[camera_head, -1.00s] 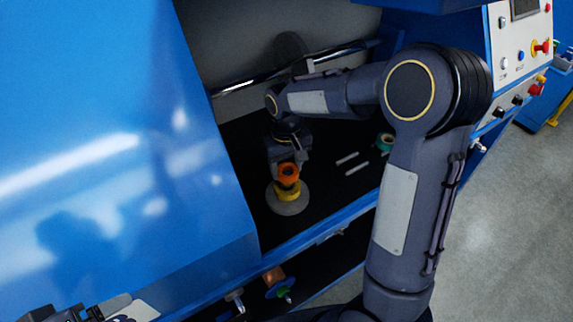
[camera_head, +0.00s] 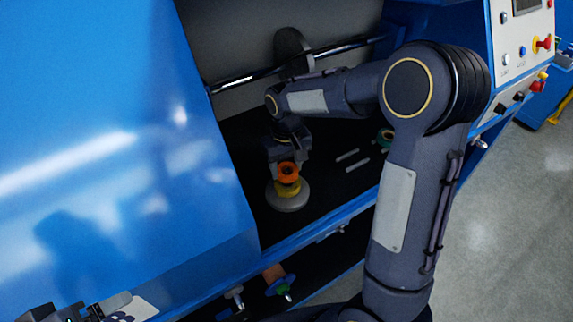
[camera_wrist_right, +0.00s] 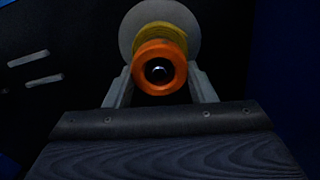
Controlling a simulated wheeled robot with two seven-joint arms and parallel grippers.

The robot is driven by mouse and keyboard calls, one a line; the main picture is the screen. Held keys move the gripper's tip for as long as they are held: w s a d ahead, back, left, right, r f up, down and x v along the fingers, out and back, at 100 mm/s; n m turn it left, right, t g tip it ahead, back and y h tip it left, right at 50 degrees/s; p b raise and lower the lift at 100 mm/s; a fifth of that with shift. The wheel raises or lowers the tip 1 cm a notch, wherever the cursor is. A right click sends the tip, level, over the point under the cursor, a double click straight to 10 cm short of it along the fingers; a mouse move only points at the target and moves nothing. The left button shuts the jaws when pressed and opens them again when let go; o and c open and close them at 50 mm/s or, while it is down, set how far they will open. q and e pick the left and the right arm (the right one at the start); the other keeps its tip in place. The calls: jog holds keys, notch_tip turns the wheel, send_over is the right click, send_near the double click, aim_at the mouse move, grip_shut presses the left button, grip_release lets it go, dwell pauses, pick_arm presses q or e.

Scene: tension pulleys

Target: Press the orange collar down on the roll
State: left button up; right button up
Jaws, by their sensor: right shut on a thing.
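The orange collar (camera_head: 288,170) is a short ring above a yellow roll (camera_head: 288,188), which stands on a pale round base (camera_head: 288,202) on the dark machine floor. My right gripper (camera_head: 286,165) is shut on the orange collar. In the right wrist view, the collar (camera_wrist_right: 160,52) sits between the fingers, with a bright tip showing in its hole. The yellow roll (camera_wrist_right: 160,31) lies behind it in line. Whether the collar touches the roll is not clear. Dark parts of what looks like my left gripper (camera_head: 85,313) show at the lower left; its jaws are unclear.
A metal bar (camera_head: 235,83) with a dark wheel (camera_head: 293,60) crosses the back. A blue panel (camera_head: 110,130) stands at left; a blue front edge (camera_head: 325,228) borders the floor.

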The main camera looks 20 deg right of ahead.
jog(key=shift+f, duration=0.1)
jog(key=shift+f+b, duration=0.95)
jog(key=shift+f, duration=0.25)
jog(key=o, duration=1.1)
jog(key=shift+c, duration=0.2)
notch_tip(320, 180, up, 8)
jog(key=shift+f+b, duration=0.2)
jog(key=shift+b, duration=0.1)
jog(key=shift+r, duration=0.1)
